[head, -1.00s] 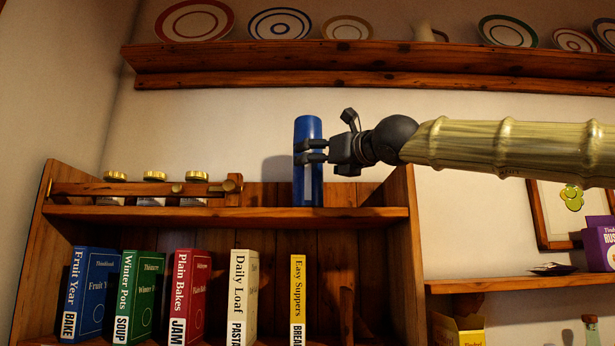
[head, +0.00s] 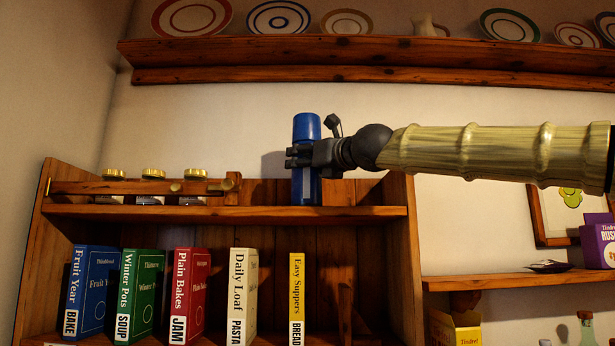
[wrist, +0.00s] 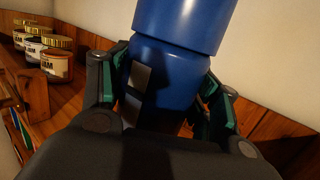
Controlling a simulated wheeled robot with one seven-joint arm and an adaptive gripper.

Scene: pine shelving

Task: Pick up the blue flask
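The blue flask (head: 306,128) stands upright on the top shelf of the pine unit, with a blue cap and a pale patch low on its side. In the wrist view the flask (wrist: 172,72) fills the space between the two fingers and looks tilted there. My gripper (head: 302,157) reaches in from the right at the flask's middle. Its fingers look open, with one on each side of the flask; whether either pad touches it is hard to tell. The flask's base is hidden in the wrist view.
Gold-lidded jars (head: 153,175) stand behind a wooden rail (head: 130,187) to the left. A plate shelf (head: 350,55) runs above. A purple box (head: 598,244) is at right. The shelf has clear room between jars and flask.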

